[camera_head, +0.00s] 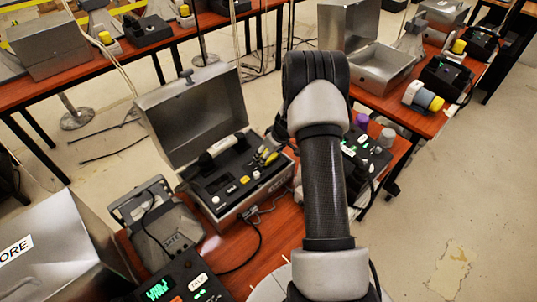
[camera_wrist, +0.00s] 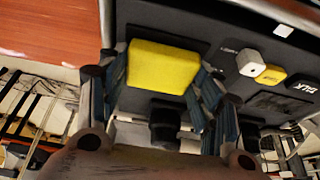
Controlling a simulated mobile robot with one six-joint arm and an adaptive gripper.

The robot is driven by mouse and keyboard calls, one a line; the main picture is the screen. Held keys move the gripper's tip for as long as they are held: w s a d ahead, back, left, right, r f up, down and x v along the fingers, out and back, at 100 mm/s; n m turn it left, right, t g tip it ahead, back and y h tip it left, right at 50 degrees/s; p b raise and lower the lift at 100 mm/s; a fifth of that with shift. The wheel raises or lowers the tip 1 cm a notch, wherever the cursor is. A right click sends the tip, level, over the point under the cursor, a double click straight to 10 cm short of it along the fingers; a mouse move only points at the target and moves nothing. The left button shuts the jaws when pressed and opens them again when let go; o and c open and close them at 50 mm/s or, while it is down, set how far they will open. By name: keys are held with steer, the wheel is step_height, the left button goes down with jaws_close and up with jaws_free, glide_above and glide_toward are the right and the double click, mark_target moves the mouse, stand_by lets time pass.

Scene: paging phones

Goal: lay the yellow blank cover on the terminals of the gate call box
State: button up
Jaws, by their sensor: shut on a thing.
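The yellow blank cover (camera_wrist: 163,66) is a flat rounded block between the two fingers of my gripper (camera_wrist: 165,82) in the wrist view. My gripper is shut on it, just over or against a dark panel (camera_wrist: 232,32); I cannot tell if they touch. In the head view my gripper (camera_head: 267,152) is at the right side of an open grey metal call box (camera_head: 262,192), with its lid (camera_head: 195,115) raised. Its black panel carries a handset (camera_head: 222,146) and several small keys. I cannot see the terminals.
In the wrist view a white key (camera_wrist: 250,63) and a yellow key (camera_wrist: 270,75) stand right of the cover. In the head view a black unit with green displays (camera_head: 368,152) stands right of my arm. Cables cross the red-brown table (camera_head: 262,232) in front of the box.

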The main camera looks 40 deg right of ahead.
steer(key=shift+r, duration=0.15)
steer(key=shift+f, duration=0.2)
steer(key=o, duration=1.1)
steer(key=shift+r, duration=0.2)
